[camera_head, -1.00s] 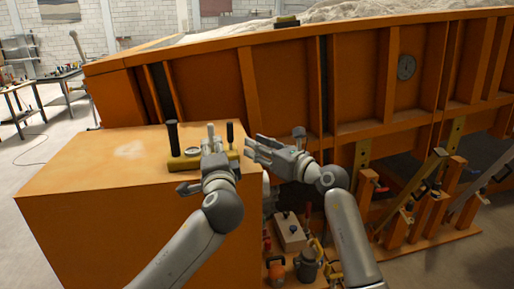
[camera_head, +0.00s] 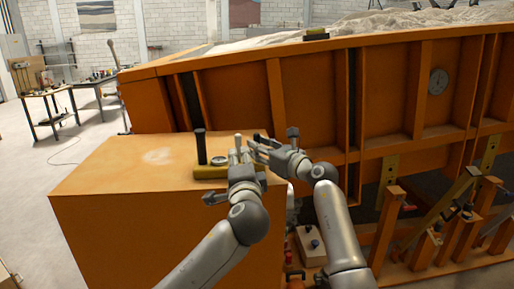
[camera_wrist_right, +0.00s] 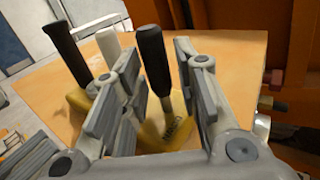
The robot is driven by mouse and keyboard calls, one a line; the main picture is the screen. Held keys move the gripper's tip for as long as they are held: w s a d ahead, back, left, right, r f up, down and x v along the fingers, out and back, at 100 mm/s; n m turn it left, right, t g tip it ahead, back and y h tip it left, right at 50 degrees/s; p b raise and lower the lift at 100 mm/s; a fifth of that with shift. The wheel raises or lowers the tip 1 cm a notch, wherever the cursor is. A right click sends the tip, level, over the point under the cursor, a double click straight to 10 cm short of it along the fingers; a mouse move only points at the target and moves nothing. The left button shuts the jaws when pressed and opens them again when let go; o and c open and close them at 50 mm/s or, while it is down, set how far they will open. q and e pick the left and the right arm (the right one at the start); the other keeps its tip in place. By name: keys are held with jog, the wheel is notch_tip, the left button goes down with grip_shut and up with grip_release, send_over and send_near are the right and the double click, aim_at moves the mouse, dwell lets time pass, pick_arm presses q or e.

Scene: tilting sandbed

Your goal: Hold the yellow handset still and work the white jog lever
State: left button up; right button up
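The yellow handset (camera_head: 208,172) sits on top of the orange cabinet. A tall black lever (camera_head: 200,146) stands at its left end and the white jog lever (camera_head: 237,142) near its middle. My left gripper (camera_head: 241,158) is at the handset's front, by the white lever; its fingers are too small to read. My right gripper (camera_head: 259,147) reaches in from the right. In the right wrist view its fingers (camera_wrist_right: 160,85) are open, with the right-hand black lever (camera_wrist_right: 154,62) between them. The white lever (camera_wrist_right: 108,46) stands left of these fingers, partly hidden by one.
The orange cabinet top (camera_head: 110,165) is clear left of the handset. The ribbed orange sandbed wall (camera_head: 310,95) rises behind and to the right. A white box (camera_head: 309,245) with a knob stands low, beside my right arm.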

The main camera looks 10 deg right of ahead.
jog(key=shift+w+a, duration=0.4)
jog(key=shift+w, duration=0.1)
grip_shut()
